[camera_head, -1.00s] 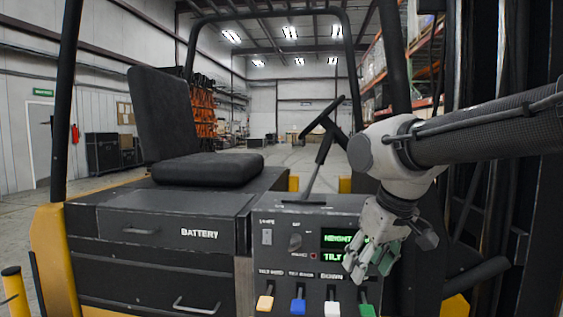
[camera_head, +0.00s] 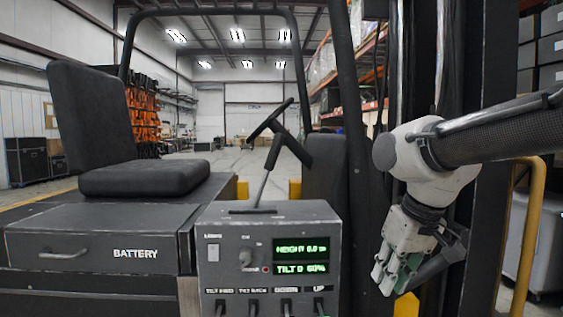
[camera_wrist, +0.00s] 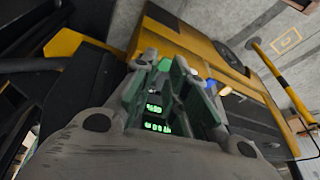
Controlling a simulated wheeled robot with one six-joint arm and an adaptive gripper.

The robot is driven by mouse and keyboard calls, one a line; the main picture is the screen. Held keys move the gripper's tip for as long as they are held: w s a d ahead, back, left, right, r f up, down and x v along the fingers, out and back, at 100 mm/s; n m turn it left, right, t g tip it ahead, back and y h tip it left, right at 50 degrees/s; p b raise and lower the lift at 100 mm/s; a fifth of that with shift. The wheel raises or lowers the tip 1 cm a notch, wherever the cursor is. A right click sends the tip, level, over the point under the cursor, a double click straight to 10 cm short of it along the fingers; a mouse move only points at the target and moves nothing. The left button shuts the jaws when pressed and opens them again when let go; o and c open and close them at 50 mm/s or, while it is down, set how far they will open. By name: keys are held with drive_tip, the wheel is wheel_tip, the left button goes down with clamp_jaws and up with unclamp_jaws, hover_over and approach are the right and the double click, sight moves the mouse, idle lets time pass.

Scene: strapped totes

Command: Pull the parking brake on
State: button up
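A lever (camera_head: 263,188) with a thin grey rod and a dark grip rises from a slot on top of the grey control box (camera_head: 222,216). It leans right, towards the steering wheel; I see no label naming it the parking brake. My gripper (camera_head: 391,284) hangs right of the box, pointing down, apart from the lever. In the wrist view my gripper (camera_wrist: 165,85) has its green-padded fingers apart, with the box's lit display (camera_wrist: 155,112) visible between them. Nothing shows held. The lever is not clearly visible in the wrist view.
The seat (camera_head: 88,130) and battery drawer (camera_head: 100,232) are left of the box. The steering wheel (camera_head: 271,121) is behind it. Several small levers on the box's front are cut off below; a blue knob (camera_wrist: 210,83) shows in the wrist view. A dark post stands near my arm.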

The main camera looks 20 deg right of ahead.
drive_tip(key=a+y, duration=0.1)
drive_tip(key=a+m+g+y, duration=0.1)
drive_tip(key=a, duration=0.1)
drive_tip(key=a+f+y, duration=0.1)
drive_tip(key=shift+w+a+f+m, duration=0.1)
drive_tip(key=shift+w+a+m, duration=0.2)
drive_tip(key=shift+w+a, duration=0.1)
clamp_jaws()
drive_tip(key=w+a+r+m+t+y, duration=0.1)
drive_tip(key=w+a+r+m+y, duration=0.1)
drive_tip(key=w+a+r+y, duration=0.3)
drive_tip(key=w+a+r+m+t+y, duration=0.1)
drive_tip(key=w+a+r+m+y, duration=0.15)
drive_tip(key=w, duration=0.45)
drive_tip(key=w+d+r+m+t+y, duration=0.1)
drive_tip(key=w+d+r+m+t, duration=0.1)
drive_tip(key=w+d+r+t, duration=0.3)
drive_tip(key=w+d+r+m+t+y, duration=0.1)
drive_tip(key=w+d+r+m+t, duration=0.2)
drive_tip(key=w+d+t, duration=0.3)
drive_tip(key=w+d+r, duration=0.1)
drive_tip(key=w, duration=0.2)
drive_tip(key=shift+w+r+y, duration=0.25)
drive_tip(key=shift+r+y, duration=0.1)
drive_tip(key=shift+a, duration=0.15)
